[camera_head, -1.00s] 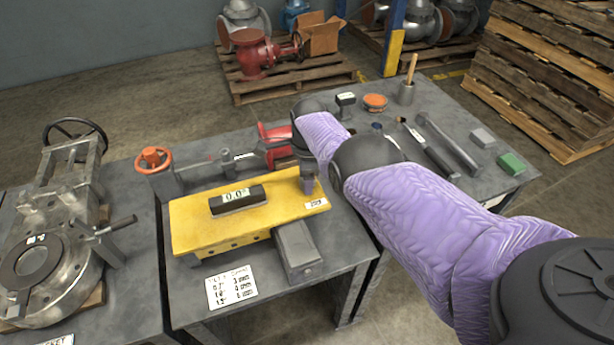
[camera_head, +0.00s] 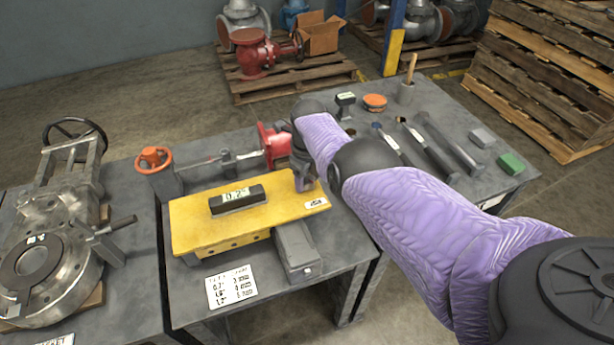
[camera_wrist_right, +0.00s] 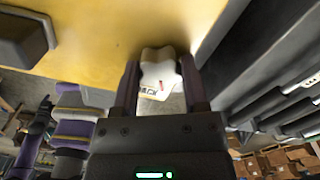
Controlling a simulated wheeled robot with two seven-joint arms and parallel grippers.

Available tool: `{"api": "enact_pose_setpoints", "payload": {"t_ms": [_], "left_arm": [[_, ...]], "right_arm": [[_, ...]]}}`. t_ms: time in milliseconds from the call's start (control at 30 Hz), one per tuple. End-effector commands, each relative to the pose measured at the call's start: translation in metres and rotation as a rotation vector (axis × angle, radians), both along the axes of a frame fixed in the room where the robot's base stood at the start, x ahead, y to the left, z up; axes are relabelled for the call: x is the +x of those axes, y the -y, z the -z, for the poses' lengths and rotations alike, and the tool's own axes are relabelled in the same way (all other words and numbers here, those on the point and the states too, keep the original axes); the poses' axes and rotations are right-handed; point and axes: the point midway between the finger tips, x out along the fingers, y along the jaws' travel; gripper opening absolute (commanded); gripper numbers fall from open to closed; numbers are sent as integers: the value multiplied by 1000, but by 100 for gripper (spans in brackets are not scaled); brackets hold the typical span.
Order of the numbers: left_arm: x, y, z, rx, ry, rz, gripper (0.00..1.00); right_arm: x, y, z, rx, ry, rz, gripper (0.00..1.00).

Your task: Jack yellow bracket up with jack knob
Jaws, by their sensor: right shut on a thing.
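The yellow bracket (camera_head: 250,228) lies on the grey workbench. A black level gauge (camera_head: 240,203) on top of it reads about 0.2°. My right gripper (camera_head: 305,184) is at the bracket's right end, mostly hidden by my own wrist. In the right wrist view, its fingers (camera_wrist_right: 160,85) are shut on the pale, lobed jack knob (camera_wrist_right: 160,68), which has a small red mark. The knob sits beside the edge of the bracket, which also shows in the wrist view (camera_wrist_right: 90,35). The jack's body is hidden. My left gripper is not in view.
A grey block (camera_head: 296,250) stands against the bracket's front side. A printed card (camera_head: 231,287) lies in front. An orange handwheel (camera_head: 154,158) and a red part (camera_head: 272,146) are behind. A flanged valve (camera_head: 45,255) is left; hand tools (camera_head: 440,140) lie right.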

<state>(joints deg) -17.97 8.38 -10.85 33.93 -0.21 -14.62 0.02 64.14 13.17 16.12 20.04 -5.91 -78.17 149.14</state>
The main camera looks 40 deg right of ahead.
Motion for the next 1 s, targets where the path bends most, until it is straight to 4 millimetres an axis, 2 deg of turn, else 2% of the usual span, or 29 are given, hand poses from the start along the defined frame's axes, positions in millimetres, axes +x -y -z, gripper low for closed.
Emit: {"api": "enact_pose_setpoints", "payload": {"t_ms": [333,867,900,1000], "left_arm": [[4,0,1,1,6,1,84],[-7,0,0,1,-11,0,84],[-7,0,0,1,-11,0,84],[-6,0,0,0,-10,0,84]], "right_arm": [[-3,-1,3,2,-13,119,0],[-3,-1,3,1,-12,138,0],[-3,0,3,1,-12,138,62],[-2,0,2,1,-10,138,84]]}}
